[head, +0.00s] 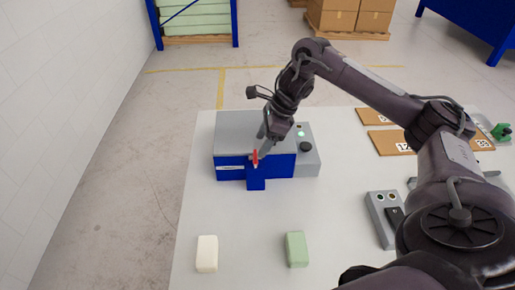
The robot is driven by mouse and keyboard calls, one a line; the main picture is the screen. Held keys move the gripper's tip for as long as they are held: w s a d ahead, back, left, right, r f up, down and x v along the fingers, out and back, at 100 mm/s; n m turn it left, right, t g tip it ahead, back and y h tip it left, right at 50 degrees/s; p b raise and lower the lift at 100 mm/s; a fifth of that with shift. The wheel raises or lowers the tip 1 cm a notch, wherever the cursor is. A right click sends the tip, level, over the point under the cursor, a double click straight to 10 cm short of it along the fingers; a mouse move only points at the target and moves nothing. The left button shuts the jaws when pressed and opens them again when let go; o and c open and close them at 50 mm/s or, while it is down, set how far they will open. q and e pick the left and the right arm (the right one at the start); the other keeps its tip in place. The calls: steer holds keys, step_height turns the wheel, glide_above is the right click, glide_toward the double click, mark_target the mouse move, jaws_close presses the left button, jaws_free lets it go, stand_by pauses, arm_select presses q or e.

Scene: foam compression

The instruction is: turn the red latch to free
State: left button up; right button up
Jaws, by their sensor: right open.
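The red latch (255,158) is a small upright piece on the blue front of a grey-topped box (230,130). My right gripper (264,147) reaches down over the box's front edge, right at the latch. Its jaws are open, and the fingers partly cover the latch's surroundings. I cannot tell whether a finger touches the latch. My left gripper is not in view.
A cream block (207,253) and a green block (297,249) lie on the front of the white table (245,225). A grey control unit (382,222) stands to the right, partly behind my arm. Brown numbered boards (390,141) lie at the back right.

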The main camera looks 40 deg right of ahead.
mark_target(255, 153)
steer(key=shift+x, duration=0.95)
steer(key=shift+a+f, duration=0.2)
steer(key=shift+f, duration=0.1)
steer(key=shift+w+a+f+p, duration=0.2)
steer(key=shift+f+p, duration=0.1)
steer(key=shift+f, duration=0.55)
steer(key=shift+w, duration=0.1)
steer(key=c, duration=1)
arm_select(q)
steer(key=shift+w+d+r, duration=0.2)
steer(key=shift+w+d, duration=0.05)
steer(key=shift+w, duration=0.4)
